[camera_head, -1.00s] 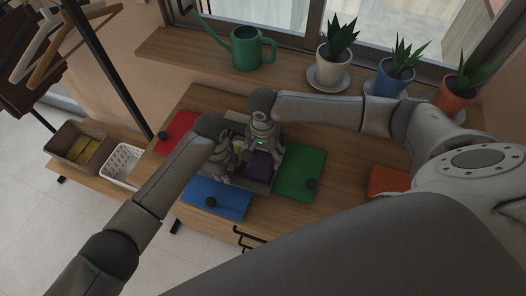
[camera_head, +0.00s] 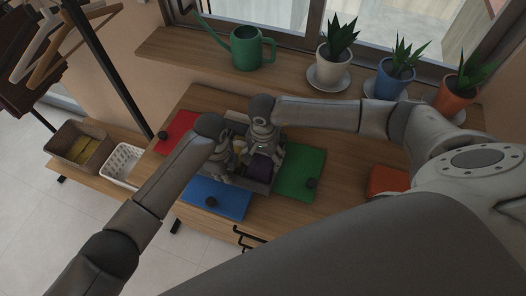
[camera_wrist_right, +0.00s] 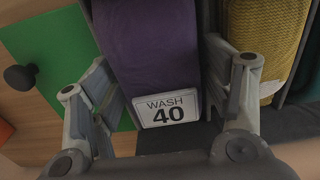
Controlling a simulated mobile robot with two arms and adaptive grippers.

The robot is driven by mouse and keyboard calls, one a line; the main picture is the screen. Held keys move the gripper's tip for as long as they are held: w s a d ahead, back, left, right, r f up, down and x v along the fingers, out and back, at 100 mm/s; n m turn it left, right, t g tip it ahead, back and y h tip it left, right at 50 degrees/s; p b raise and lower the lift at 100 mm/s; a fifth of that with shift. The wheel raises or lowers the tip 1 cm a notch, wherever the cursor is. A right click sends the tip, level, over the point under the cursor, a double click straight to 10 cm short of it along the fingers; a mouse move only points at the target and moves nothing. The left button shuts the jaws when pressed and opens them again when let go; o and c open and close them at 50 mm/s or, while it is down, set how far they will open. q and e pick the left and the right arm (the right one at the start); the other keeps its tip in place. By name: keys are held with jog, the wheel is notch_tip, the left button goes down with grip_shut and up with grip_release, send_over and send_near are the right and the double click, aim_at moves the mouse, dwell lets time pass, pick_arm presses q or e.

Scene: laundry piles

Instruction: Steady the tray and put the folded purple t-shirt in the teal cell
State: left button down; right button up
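The folded purple t-shirt (camera_head: 258,168) is at the tray's right end, by the green panel. In the right wrist view the purple t-shirt (camera_wrist_right: 148,45) fills the space between the fingers, above a "WASH 40" label (camera_wrist_right: 167,112). My right gripper (camera_wrist_right: 160,75) has its fingers spread, one on each side of the shirt; firm contact is not visible. The grey tray (camera_head: 262,187) is largely hidden by my arms. My left gripper (camera_head: 226,172) is at the tray's left front; its fingers are too small to read. The teal cell is not clearly visible; a dark teal strip (camera_wrist_right: 306,78) shows at the right edge.
A yellow folded cloth (camera_wrist_right: 264,35) lies beside the purple shirt. Around the tray are red (camera_head: 178,130), blue (camera_head: 218,197) and green (camera_head: 300,172) panels with dark knobs. An orange item (camera_head: 387,181) lies farther right. Potted plants and a green watering can (camera_head: 246,48) line the sill.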

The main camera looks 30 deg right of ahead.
aim_at(263, 157)
jog(key=o, duration=0.4)
jog(key=shift+c, duration=0.2)
jog(key=shift+r, duration=0.1)
jog(key=shift+r, duration=2.95)
pick_arm(q)
jog(key=c, duration=1.6)
grip_release()
jog(key=shift+o, duration=0.2)
jog(key=shift+r, duration=0.15)
notch_tip(263, 157, up, 12)
